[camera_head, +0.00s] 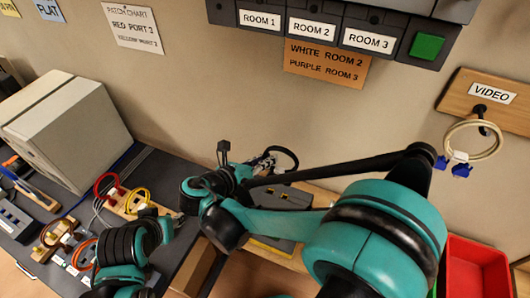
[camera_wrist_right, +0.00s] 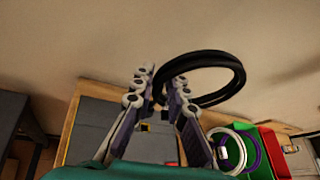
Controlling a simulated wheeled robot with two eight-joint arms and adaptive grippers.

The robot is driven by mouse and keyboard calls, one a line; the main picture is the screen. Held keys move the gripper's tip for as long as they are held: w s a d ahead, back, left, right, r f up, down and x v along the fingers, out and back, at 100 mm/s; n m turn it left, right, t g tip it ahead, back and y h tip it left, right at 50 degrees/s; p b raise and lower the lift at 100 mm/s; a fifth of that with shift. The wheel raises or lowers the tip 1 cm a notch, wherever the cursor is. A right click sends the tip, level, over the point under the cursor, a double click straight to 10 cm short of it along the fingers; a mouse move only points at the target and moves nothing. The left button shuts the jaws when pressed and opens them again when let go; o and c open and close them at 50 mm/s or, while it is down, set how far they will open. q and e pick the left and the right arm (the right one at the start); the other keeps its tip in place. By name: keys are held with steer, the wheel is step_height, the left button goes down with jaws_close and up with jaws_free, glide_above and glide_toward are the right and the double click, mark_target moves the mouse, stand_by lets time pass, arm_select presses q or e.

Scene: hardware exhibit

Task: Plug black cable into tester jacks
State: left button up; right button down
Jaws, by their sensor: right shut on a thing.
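The black cable is a coiled loop (camera_wrist_right: 240,75) held up at the fingertips of my right gripper (camera_wrist_right: 160,82). In the head view the black cable (camera_head: 290,153) shows as a small dark loop beyond my right gripper (camera_head: 263,166). A grey box with small yellow-edged openings, apparently the tester (camera_head: 292,198), lies below on a wooden board, partly hidden by my right arm. In the right wrist view its grey top (camera_wrist_right: 95,135) is behind and below the fingers. The cable is apart from it.
Red, yellow and orange cables (camera_head: 137,200) lie on wooden holders at left, beside a beige box (camera_head: 65,130). A white cable loop (camera_head: 475,140) hangs from the VIDEO peg board (camera_head: 490,97). A red bin (camera_head: 478,270) stands at lower right. A room-labelled panel (camera_head: 345,28) is overhead.

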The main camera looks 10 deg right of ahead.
steer(key=shift+s+f, duration=0.1)
steer(key=shift+f, duration=0.3)
steer(key=shift+f+b, duration=2.05)
steer(key=shift+f, duration=0.35)
steer(key=shift+r+b, duration=0.1)
steer(key=shift+b, duration=0.2)
steer(key=shift+f+b, duration=1.05)
steer(key=shift+b, duration=0.1)
stand_by(1.2)
stand_by(0.4)
steer(key=c, duration=0.8)
jaws_free()
